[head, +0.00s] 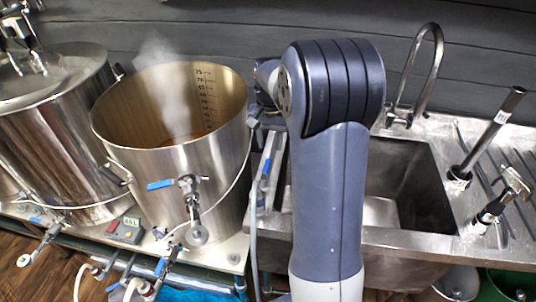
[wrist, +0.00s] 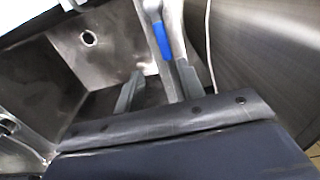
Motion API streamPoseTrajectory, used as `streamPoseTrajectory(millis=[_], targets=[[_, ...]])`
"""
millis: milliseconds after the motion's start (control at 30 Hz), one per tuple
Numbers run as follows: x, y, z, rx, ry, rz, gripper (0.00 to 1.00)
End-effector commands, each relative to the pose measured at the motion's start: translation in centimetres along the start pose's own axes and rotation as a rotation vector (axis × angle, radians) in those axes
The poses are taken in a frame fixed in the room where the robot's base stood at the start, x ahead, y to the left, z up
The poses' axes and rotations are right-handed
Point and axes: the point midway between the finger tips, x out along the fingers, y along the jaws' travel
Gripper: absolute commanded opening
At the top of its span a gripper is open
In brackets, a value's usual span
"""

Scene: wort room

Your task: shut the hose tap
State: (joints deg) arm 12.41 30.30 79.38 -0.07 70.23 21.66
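A tap with a blue lever (head: 265,168) sits on an upright metal bar between the steaming kettle and the sink in the head view, with a pale hose running down beside it. I take it for the hose tap. In the wrist view, the blue lever (wrist: 162,41) lies along a metal bar just beyond my fingertips. My gripper (wrist: 160,72) is open, its two grey fingers apart with the bar between them in the picture. I cannot tell whether they touch it.
The steaming kettle (head: 185,130) stands left of the tap, with its own blue-handled valve (head: 161,184). A lidded steel vessel (head: 60,130) is further left. The sink (head: 405,190) with a curved faucet (head: 430,65) lies right. A small display box (head: 125,229) sits at the bench front.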

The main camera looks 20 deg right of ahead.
Motion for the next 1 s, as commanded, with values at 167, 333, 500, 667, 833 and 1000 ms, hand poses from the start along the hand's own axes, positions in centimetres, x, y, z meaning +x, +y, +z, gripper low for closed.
streamPoseTrajectory(millis=[167, 333, 500, 667, 833, 1000], targets=[[3.6, 0.0, 0.1, -0.001, -0.006, 0.002, 0.37], [5.8, 0.0, 0.1, -0.002, -0.004, 0.001, 0.37], [6.8, -0.1, 0.1, -0.002, -0.003, 0.000, 0.37], [6.9, -0.1, 0.1, -0.002, -0.002, -0.001, 0.37], [6.8, -0.1, 0.1, -0.002, -0.002, -0.001, 0.32], [6.8, -0.1, 0.1, -0.002, -0.002, 0.000, 0.18]])
